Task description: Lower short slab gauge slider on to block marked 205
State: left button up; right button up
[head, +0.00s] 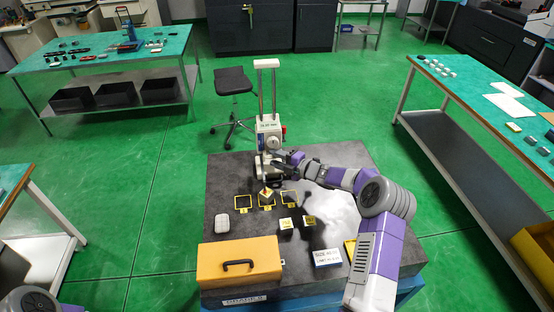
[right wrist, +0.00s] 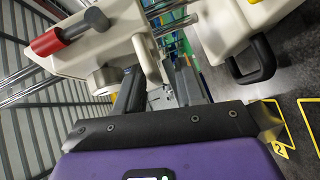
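The slab gauge (head: 268,135) stands at the back of the dark slab, with a white slider body on two upright columns. In the right wrist view its white slider (right wrist: 90,45) has a red-tipped grey handle and a round knob. A small block (head: 267,193) sits at the middle yellow square, in front of the gauge. Two more blocks stand nearer me, a pale one (head: 286,224) and a darker one (head: 309,221). I cannot read which is marked 205. My right gripper (head: 277,157) is beside the gauge, fingers apart (right wrist: 160,92), nothing clearly between them. My left gripper is out of view.
Yellow squares (head: 243,209) are marked on the slab (head: 225,175). An orange case (head: 240,265), a grey rounded object (head: 222,223) and a white sign (head: 327,257) lie nearer me. A stool (head: 233,82) stands behind. The slab's left part is clear.

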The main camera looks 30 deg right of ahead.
jog(key=shift+s+r, duration=0.1)
jog(key=v, duration=0.7)
jog(key=shift+s+b, duration=0.15)
jog(key=shift+b, duration=0.15)
jog(key=shift+d, duration=0.15)
